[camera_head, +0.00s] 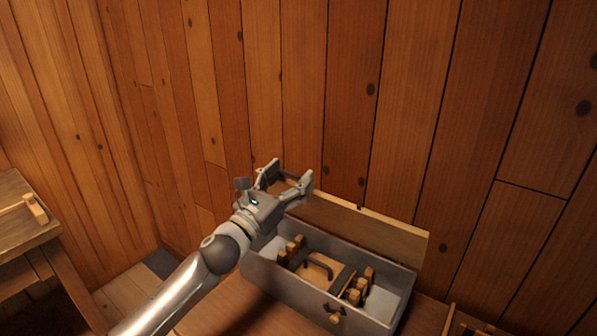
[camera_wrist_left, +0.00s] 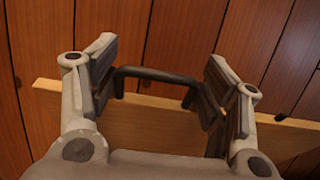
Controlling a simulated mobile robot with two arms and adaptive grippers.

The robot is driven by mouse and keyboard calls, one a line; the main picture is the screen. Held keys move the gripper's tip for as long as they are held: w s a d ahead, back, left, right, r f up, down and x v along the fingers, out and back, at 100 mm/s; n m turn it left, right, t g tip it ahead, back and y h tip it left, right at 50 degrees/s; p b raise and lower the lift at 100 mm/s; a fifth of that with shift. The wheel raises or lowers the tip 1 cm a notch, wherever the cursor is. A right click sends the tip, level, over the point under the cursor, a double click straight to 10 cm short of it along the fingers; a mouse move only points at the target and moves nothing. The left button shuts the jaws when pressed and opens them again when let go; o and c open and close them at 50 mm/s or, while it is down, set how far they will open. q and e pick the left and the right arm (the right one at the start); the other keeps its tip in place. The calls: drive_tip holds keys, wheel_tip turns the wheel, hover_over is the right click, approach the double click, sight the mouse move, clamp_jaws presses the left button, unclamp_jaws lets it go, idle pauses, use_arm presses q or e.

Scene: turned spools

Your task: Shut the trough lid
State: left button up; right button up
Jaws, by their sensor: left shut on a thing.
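The trough (camera_head: 290,287) is a grey box on the wooden surface, open at the top. Its lid (camera_head: 375,225) is a light wooden board standing raised along the trough's back side; it also shows behind the fingers in the left wrist view (camera_wrist_left: 150,125). A dark bar handle (camera_wrist_left: 155,73) is on the lid. My left gripper (camera_head: 289,175) is at the lid's left part, shut on this handle, with a finger at each end of the bar. The lid's far left end is partly hidden by my gripper. My right gripper is not in view.
Inside the trough are several wooden spool-like pieces (camera_head: 355,290) and a dark handle (camera_head: 318,266) on a wooden piece. A plank wall (camera_head: 420,120) rises close behind the lid. A wooden table (camera_head: 25,235) stands at the left. Another wooden item (camera_head: 468,328) shows at the bottom right.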

use_arm(q)
drive_tip(key=shift+s+a+f, duration=0.3)
drive_tip(key=shift+s+f, duration=0.3)
drive_tip(key=shift+s+a+f, duration=0.3)
drive_tip(key=shift+s+f, duration=0.25)
drive_tip(key=shift+s, duration=0.05)
drive_tip(key=o, duration=1.1)
drive_tip(key=shift+w+d+r, duration=0.1)
drive_tip(key=v, duration=1.2)
